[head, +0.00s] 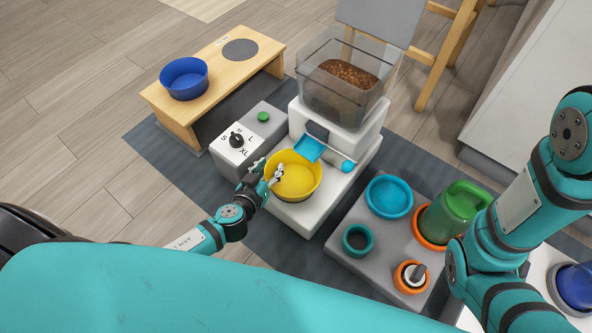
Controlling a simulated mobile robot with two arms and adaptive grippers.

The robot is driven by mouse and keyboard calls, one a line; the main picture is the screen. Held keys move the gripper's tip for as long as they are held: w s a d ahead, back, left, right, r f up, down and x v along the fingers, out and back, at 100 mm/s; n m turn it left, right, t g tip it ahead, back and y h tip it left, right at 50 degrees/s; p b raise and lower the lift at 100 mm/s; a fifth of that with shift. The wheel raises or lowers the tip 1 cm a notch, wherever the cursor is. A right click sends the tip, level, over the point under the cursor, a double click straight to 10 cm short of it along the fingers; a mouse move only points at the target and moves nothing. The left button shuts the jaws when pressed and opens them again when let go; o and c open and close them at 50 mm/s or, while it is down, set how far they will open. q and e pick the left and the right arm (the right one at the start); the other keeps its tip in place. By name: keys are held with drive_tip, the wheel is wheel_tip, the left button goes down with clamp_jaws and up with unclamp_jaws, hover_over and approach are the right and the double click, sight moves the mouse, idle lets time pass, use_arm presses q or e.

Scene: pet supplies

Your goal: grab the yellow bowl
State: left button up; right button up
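The yellow bowl (299,182) stands upright and looks empty on the white base of the food dispenser, below its blue chute. My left gripper (268,171) is at the left rim of the bowl. Its fingers are spread, one over the inside of the bowl and the other outside the wall, with the rim between them. I cannot tell whether either finger touches the wall. My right arm shows at the right side, but its gripper is out of view.
The dispenser (361,142) holds brown kibble in a clear hopper. A dial box (229,154) stands left of the bowl. A blue bowl (184,80) sits on a wooden stand. A grey tray (342,226) at right holds a teal bowl (389,197), a green container (455,211) and smaller cups.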

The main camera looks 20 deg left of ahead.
use_arm(q)
drive_tip(key=shift+s, duration=0.1)
clamp_jaws()
drive_tip(key=shift+r, duration=0.3)
